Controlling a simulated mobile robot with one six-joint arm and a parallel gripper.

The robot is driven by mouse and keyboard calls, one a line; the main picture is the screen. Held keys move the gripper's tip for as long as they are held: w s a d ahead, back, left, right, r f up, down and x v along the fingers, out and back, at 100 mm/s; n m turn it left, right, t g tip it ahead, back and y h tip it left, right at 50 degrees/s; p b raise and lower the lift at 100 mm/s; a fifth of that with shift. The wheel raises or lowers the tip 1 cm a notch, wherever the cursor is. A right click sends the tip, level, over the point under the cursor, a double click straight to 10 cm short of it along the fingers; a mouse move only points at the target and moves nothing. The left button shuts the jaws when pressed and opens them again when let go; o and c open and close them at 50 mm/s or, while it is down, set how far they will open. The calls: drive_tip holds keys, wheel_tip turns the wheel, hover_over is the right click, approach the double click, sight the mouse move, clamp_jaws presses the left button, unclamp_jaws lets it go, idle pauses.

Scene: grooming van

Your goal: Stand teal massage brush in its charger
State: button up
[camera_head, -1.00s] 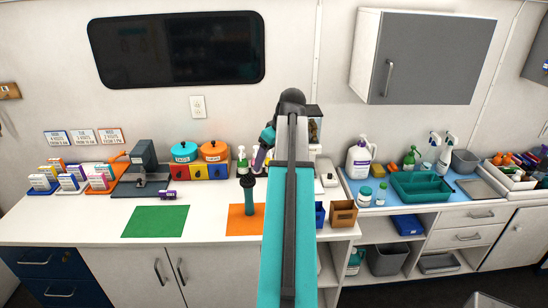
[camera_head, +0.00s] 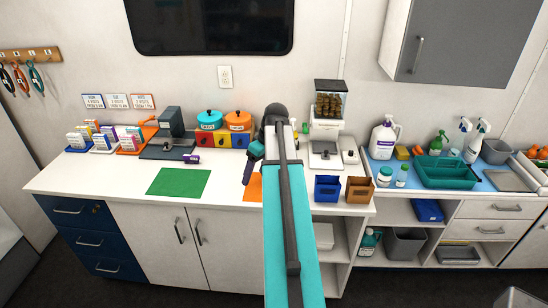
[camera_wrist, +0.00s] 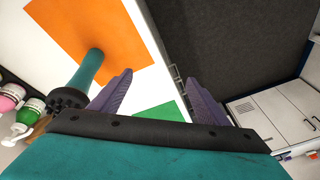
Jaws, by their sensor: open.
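The teal massage brush (camera_wrist: 90,68) shows in the wrist view. It stands upright, its handle end on the orange mat and its dark toothed head nearest the camera. In the head view my arm hides it. My gripper (camera_wrist: 154,80) is open and empty, its two purple fingers to the right of the brush and apart from it. In the head view the gripper (camera_head: 247,180) hangs above the counter beside the orange mat (camera_head: 254,188). I cannot make out for certain which thing is the charger.
A green mat (camera_head: 178,182) lies to the left with bare counter around it. Blue (camera_head: 327,188) and brown boxes (camera_head: 359,190) stand right of my arm.

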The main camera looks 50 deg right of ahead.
drive_tip(key=a+f+n+g+y+b, duration=0.25)
drive_tip(key=a+f+g+b, duration=0.3)
drive_tip(key=a+f, duration=2.5)
drive_tip(key=s+a+f+g+h+b, duration=0.1)
drive_tip(key=s+a+f, duration=0.4)
drive_tip(key=f, duration=0.2)
drive_tip(key=s+a+f+g+h+b, duration=0.1)
drive_tip(key=s+a+f+b, duration=0.1)
drive_tip(key=s+a+f, duration=0.35)
drive_tip(key=s+a+f+m+g+h+b, duration=0.1)
drive_tip(key=s+a+f+m+h, duration=0.1)
drive_tip(key=s+f, duration=1)
drive_tip(key=shift+s+m+b, duration=0.3)
drive_tip(key=shift+s+m, duration=0.25)
drive_tip(key=shift+s, duration=0.6)
drive_tip(key=shift+h, duration=0.25)
